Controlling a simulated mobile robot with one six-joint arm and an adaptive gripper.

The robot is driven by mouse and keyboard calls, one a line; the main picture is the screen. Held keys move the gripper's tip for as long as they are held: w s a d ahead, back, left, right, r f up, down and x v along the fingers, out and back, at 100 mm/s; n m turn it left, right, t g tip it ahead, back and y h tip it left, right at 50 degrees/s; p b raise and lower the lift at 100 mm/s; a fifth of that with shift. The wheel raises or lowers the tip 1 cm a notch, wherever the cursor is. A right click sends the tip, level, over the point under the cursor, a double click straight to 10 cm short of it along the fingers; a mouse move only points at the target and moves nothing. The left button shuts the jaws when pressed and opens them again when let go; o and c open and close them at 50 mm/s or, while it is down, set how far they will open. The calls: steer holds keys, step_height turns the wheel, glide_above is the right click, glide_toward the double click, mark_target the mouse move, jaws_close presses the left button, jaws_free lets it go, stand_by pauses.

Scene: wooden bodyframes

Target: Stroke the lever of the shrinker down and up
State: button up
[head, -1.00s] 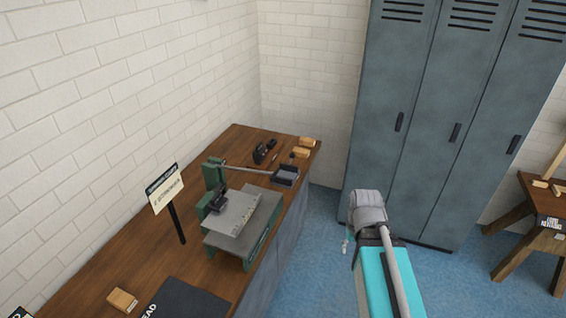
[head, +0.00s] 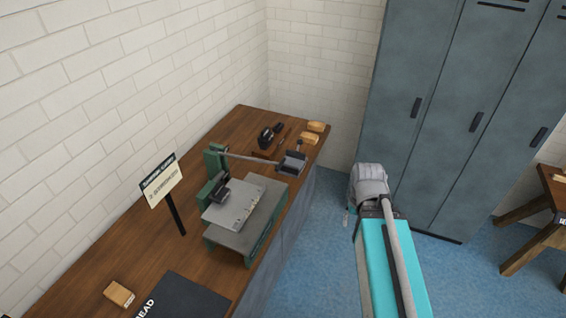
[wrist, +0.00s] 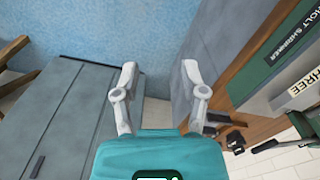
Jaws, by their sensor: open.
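The green shrinker (head: 217,160) stands on the wooden bench in the head view. Its thin grey lever (head: 250,158) reaches out to the right, and its end shows near a dark tray. A grey metal sheet (head: 236,205) lies on the shrinker's grey table. In the wrist view the shrinker's green side (wrist: 268,65), lettered "HOLT SHRINKER", is at the upper right. My gripper (wrist: 160,78) is open and empty, its two fingers spread over the blue floor. It is away from the lever, to the right of the bench; its fingers are mostly hidden in the head view.
The wooden bench (head: 150,252) carries a sign (head: 161,182), a dark tray (head: 292,163), a black tool (head: 268,136) and small wooden blocks (head: 119,294). Grey lockers (head: 430,120) stand behind my arm. A wooden stand (head: 545,220) is at the far right. Blue floor (head: 325,230) beside the bench is clear.

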step_height(320, 180, up, 13)
steer(key=m+t+y+p, duration=0.1)
steer(key=m+y+p, duration=0.25)
steer(key=p, duration=0.85)
glide_above(280, 166)
steer(key=s+d, duration=0.1)
steer(key=d, duration=0.3)
steer(key=shift+s+f+m, duration=0.1)
steer(key=shift+s+m, duration=0.05)
steer(key=shift+m, duration=0.1)
steer(key=shift+f, duration=0.15)
steer(key=b+x, duration=1.3)
steer(key=shift+f, duration=0.3)
